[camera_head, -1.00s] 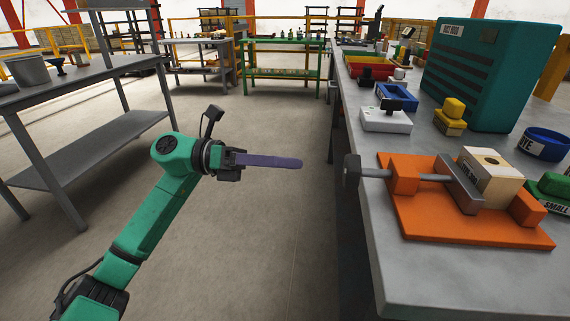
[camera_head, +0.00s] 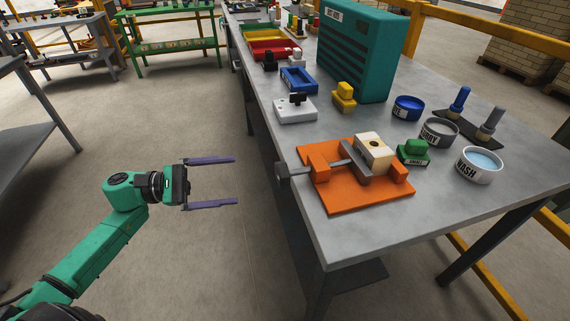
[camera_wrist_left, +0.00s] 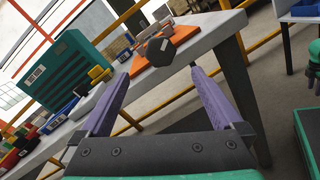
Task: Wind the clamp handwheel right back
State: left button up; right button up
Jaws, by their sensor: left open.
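The orange clamp (camera_head: 337,198) sits near the left edge of the grey bench. Its grey handwheel (camera_head: 283,171) is on the clamp's left end and sticks out past the bench edge. A grey jaw plate (camera_head: 356,158) stands against a pale block (camera_head: 375,148) with a dark hole on top. My left gripper (camera_head: 236,181) is open and empty, to the left of the handwheel and apart from it. In the left wrist view the handwheel (camera_wrist_left: 160,50) shows as a dark knob beyond and between the open purple fingers. My right gripper is not in view.
A white switch box (camera_head: 294,110), a blue bin (camera_head: 298,80) and a yellow stamp (camera_head: 344,97) stand behind the clamp. A green stamp (camera_head: 413,153) and a wash bowl (camera_head: 479,165) are to its right.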

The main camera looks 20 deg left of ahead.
aim_at(277, 176)
pick_arm(q)
jog(key=p+x, duration=0.2)
jog(key=x, duration=1)
jog(key=shift+w+r+p, duration=0.1)
jog(key=shift+p, duration=0.2)
jog(key=shift+w+d, duration=0.1)
jog(key=shift+d, duration=0.25)
jog(key=shift+c, duration=0.3)
jog(key=c, duration=1.3)
jog(key=shift+o, duration=0.2)
jog(key=shift+f, duration=0.25)
